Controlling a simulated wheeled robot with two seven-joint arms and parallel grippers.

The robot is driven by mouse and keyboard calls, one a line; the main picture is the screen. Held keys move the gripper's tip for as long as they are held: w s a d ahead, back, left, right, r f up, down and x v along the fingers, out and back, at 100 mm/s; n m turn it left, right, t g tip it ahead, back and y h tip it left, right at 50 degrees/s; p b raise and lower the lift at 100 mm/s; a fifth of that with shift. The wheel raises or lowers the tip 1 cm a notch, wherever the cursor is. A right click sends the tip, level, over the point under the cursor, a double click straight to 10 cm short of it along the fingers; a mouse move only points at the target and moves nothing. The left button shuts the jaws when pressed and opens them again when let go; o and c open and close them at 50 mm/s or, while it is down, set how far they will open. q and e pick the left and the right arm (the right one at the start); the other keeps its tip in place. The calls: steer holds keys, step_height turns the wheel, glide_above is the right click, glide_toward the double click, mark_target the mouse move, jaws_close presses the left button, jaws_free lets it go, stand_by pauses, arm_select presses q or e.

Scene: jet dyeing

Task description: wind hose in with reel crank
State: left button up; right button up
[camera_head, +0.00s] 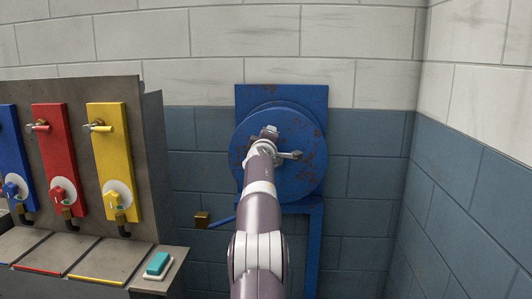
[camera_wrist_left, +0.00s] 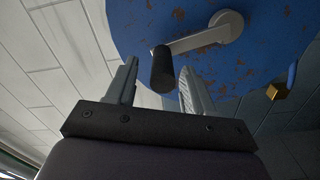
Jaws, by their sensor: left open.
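The blue hose reel (camera_head: 310,170), worn with rusty patches, is mounted on the wall. Its grey crank (camera_head: 293,155) shows partly behind my left arm. In the left wrist view the crank arm (camera_wrist_left: 195,41) runs from a round hub to a dark cylindrical handle (camera_wrist_left: 162,72). My left gripper (camera_wrist_left: 160,66) is open, with a finger on either side of the handle and visible gaps at both sides. In the head view the gripper (camera_head: 270,131) is in front of the reel, its fingers hard to make out. A blue rod or hose with a brass end (camera_head: 202,220) sticks out at lower left.
A grey machine panel at left carries blue, red (camera_head: 53,150) and yellow (camera_head: 112,150) plates with taps and knobs.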

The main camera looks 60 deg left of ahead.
arm_select(q)
steer(key=b+v, duration=0.6)
steer(key=v, duration=0.5)
